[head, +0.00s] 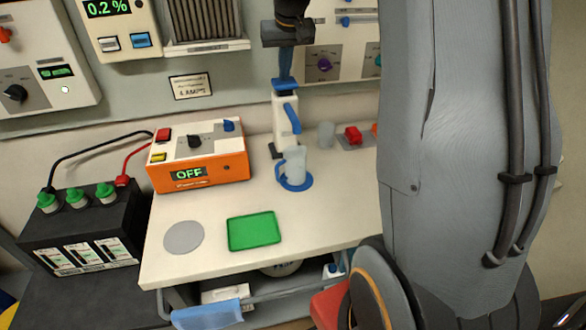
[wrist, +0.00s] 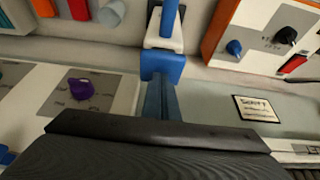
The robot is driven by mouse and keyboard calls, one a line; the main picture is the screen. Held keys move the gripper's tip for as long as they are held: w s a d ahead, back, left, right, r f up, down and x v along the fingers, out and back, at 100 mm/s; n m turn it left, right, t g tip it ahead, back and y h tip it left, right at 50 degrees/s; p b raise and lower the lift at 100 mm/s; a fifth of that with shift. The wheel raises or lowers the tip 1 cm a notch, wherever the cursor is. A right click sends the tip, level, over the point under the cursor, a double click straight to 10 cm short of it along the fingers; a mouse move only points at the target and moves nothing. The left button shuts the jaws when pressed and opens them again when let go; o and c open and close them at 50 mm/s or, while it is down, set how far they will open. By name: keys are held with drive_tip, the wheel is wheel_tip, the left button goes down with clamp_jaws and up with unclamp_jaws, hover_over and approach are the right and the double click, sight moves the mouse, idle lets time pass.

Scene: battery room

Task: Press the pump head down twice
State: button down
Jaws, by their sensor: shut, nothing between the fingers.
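The pump dispenser (head: 280,122) is a white bottle with a blue spout, upright at the back of the bench against the wall. Its blue pump head (head: 285,86) is on top, and shows in the wrist view as a blue block (wrist: 162,64). My gripper (head: 285,76) points down right above the pump head with its narrow blue fingers shut and empty. In the wrist view the fingertips (wrist: 161,82) line up with the pump head. I cannot tell whether they touch it. A clear jug (head: 294,164) stands on a blue ring (head: 307,184) in front of the dispenser.
An orange power box (head: 210,165) reading OFF stands left of the dispenser. A grey cup (head: 326,135) and a red item (head: 353,135) are to its right. A green tray (head: 254,231) and grey disc (head: 183,237) lie in front. Wall panels (head: 335,60) are close behind my gripper.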

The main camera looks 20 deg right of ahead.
drive_tip(key=shift+f+b, duration=0.35)
drive_tip(key=shift+f, duration=0.6)
drive_tip(key=shift+r, duration=0.15)
drive_tip(key=shift+r+p, duration=1.75)
drive_tip(key=shift+r, duration=0.65)
drive_tip(key=shift+r, duration=0.1)
wheel_tip(320, 180, up, 6)
drive_tip(key=p, duration=0.4)
